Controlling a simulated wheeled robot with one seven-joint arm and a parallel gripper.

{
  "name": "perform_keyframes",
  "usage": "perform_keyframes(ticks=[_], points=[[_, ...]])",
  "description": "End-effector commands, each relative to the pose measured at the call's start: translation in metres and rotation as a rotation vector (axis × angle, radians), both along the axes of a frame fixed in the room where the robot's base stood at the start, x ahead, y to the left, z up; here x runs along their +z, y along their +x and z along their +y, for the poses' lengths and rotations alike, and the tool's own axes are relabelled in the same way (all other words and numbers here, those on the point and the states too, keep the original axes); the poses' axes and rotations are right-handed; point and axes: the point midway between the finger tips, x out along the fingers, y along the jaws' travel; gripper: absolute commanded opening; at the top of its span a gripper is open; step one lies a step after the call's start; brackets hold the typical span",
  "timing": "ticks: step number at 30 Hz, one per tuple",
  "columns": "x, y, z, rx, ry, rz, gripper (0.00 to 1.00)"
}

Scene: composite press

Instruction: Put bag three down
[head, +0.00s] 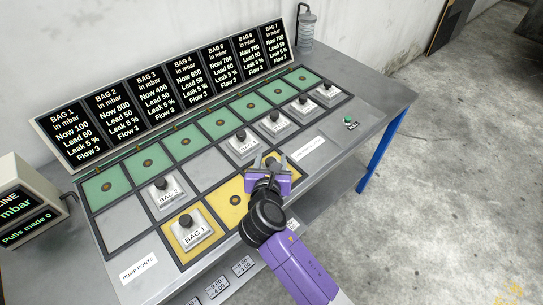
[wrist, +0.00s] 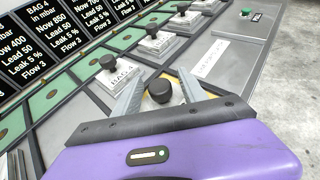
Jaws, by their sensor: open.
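Bag three, by its place among the labelled bags, is a block with a dark round knob (wrist: 159,91). It stands at the yellow pump port squares in the front row. Its label is hidden. My gripper (head: 272,168) is open, with its two grey fingers on either side of the knob. In the wrist view, gaps show between the fingers and the knob. In the head view, my gripper covers most of the block. A bare yellow port square (head: 235,199) lies just to the left, between my gripper and bag 1 (head: 195,236).
Bag 2 (head: 170,196) stands in the middle row, left. Bag 4 (head: 243,148) is close behind my gripper; bags 5 (head: 276,125), 6 and 7 follow to the right. Green squares (head: 186,141) line the back below the readout board (head: 150,88). A green button (head: 348,118) is at right.

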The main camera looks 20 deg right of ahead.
Motion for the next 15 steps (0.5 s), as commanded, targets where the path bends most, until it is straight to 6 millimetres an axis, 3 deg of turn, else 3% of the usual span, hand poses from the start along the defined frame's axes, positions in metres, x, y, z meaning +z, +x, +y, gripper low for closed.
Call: perform_keyframes(ticks=[9, 15], points=[[0.025, -0.054, 0.028, 0.004, 0.001, -0.002, 0.50], [0.034, -0.073, 0.038, 0.002, 0.000, -0.001, 0.50]])
